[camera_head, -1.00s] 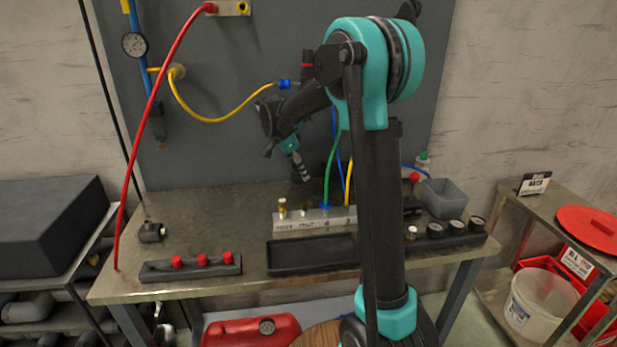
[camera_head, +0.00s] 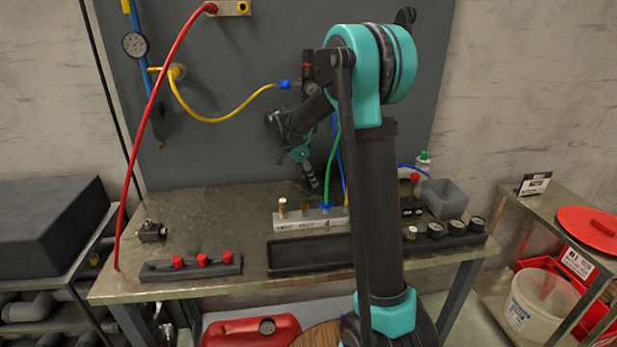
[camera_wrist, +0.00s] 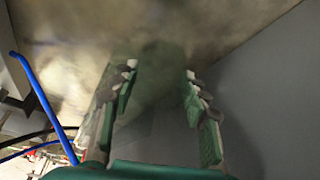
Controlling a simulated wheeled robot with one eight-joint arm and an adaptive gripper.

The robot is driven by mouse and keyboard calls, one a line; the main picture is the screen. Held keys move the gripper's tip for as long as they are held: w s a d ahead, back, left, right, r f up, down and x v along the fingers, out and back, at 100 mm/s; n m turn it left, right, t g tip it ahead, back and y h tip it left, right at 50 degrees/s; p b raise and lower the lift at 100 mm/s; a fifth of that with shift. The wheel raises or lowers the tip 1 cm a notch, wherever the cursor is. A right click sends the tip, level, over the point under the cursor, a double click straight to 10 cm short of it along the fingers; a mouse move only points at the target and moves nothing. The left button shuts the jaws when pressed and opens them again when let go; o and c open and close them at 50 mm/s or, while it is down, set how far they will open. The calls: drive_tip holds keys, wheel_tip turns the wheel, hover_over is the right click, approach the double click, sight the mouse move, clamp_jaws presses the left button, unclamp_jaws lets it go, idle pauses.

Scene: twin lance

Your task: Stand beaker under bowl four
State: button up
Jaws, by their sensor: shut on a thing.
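My gripper (camera_head: 311,181) is over the back of the bench, behind the manifold block. In the wrist view my gripper (camera_wrist: 160,72) has its fingers apart, on either side of a faint, clear, greenish shape that I take for the beaker (camera_wrist: 152,108). Its outline is hard to make out, and it cannot be told apart in the head view. The pale manifold block (camera_head: 300,221) carries labels, one reading 4, with brass fittings and coloured hoses on top. I cannot make out a bowl marked four; my arm hides part of the bench.
A black tray (camera_head: 310,256) lies in front of the block. A strip with red knobs (camera_head: 190,270) is at front left. A grey open bin (camera_head: 443,198) and several gauges (camera_head: 456,227) are at right. A red hose (camera_head: 150,120) and yellow hose (camera_head: 215,121) hang by the panel.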

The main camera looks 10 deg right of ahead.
drive_tip(key=o, duration=1.1)
drive_tip(key=shift+o, duration=0.2)
drive_tip(key=v, duration=1.2)
drive_tip(key=shift+s+a+r, duration=0.1)
